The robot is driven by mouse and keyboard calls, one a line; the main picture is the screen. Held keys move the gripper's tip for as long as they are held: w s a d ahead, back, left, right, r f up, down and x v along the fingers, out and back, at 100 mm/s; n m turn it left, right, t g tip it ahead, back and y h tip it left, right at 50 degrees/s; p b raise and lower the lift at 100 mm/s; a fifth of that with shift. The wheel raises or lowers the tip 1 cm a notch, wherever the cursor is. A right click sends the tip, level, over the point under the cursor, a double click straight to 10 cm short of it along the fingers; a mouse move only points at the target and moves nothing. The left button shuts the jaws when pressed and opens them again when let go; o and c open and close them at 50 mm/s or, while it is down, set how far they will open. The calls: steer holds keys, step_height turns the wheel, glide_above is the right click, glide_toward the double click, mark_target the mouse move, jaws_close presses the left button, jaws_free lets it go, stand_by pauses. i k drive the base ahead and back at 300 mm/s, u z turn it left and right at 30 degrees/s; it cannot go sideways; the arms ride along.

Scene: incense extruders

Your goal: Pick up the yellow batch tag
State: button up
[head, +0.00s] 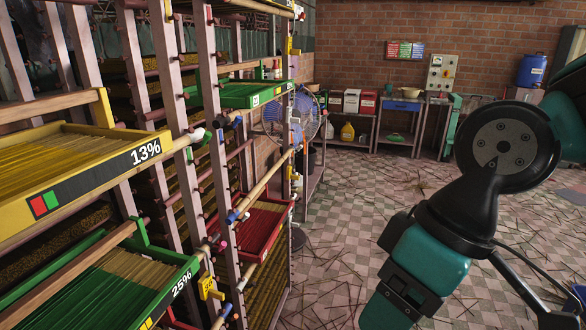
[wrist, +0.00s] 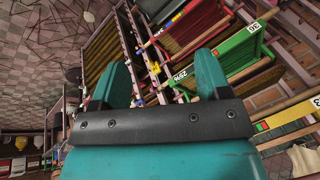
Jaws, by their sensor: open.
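A small yellow tag (head: 207,288) hangs at the front of the rack in the head view, beside the green 25% tray. A small yellow piece (wrist: 155,68) on the rack shows between my fingers in the wrist view; it looks like the same tag, though it is too small to be sure. My gripper (wrist: 160,64) is open and empty, its two teal fingers apart, with the rack beyond them. In the head view my arm is at the right, apart from the rack, and the fingertips are not clearly visible.
The rack holds a yellow 13% tray (head: 75,180), a green 25% tray (head: 120,285) and a red tray (head: 262,228). Pegs and rails stick out along its front. A fan (head: 292,115) stands behind. The tiled floor (head: 335,235) right of the rack is open, strewn with sticks.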

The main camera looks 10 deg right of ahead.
mark_target(288, 176)
steer(key=z, duration=0.65)
steer(key=i, duration=1.4)
steer(key=u, duration=0.65)
steer(key=i, duration=0.9)
steer(key=u, duration=0.85)
